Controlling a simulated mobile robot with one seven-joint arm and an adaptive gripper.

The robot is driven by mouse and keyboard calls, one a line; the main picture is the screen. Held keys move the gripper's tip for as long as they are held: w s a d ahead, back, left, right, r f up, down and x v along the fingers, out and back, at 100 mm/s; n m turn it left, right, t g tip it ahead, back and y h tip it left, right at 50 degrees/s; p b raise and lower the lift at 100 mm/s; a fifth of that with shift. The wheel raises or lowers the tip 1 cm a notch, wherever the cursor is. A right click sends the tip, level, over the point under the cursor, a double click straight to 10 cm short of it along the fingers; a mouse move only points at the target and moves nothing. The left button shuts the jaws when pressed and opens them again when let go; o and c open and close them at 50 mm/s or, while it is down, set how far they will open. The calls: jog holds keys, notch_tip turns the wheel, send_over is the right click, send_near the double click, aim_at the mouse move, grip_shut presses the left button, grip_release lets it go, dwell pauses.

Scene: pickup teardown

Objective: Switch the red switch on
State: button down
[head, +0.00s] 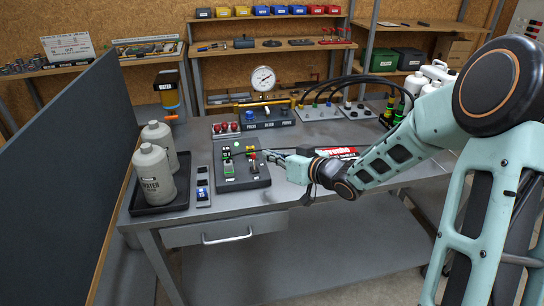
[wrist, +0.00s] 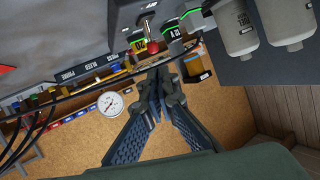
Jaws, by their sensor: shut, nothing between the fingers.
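A dark control box (head: 228,184) lies on the grey workbench in the head view, with green parts, a lit green lamp and a small red switch (head: 252,157) near its right side. I cannot tell whether the tip touches the switch, nor which position the lever is in.
Two grey bottles (head: 153,172) stand in a black tray left of the box, with a narrow strip of small modules (head: 203,187) between. A unit with red knobs (head: 226,127) and a pressure gauge (head: 263,78) stand behind. A dark partition (head: 75,170) bounds the left.

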jog(key=r+p+v, duration=0.1)
jog(key=v, duration=0.8)
jog(key=shift+w+r, duration=0.15)
